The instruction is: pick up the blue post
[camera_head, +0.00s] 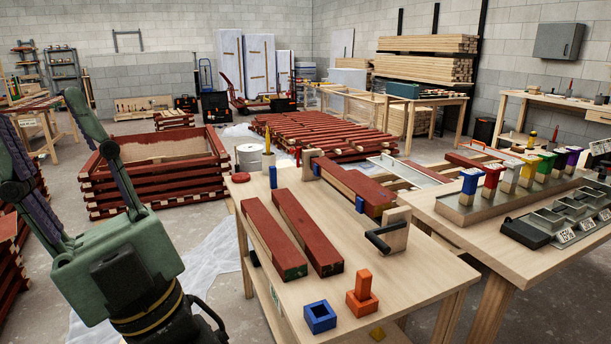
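My gripper (40,125) is at the left, raised in front of the bench, with its green fingers spread apart and nothing between them. It is well away from the blue pieces. On the near bench a hollow blue square block (320,317) sits near the front edge. Beside it an orange post (363,284) stands upright in an orange base (361,303). I cannot tell for certain which blue piece is the post.
Two dark red battens (307,232) lie on the near bench (400,300). Another red batten (352,185) lies behind them near a wooden block with a black handle (393,236). A grey tray (470,214) holds the coloured row. A red batten crate (155,172) stands behind my gripper.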

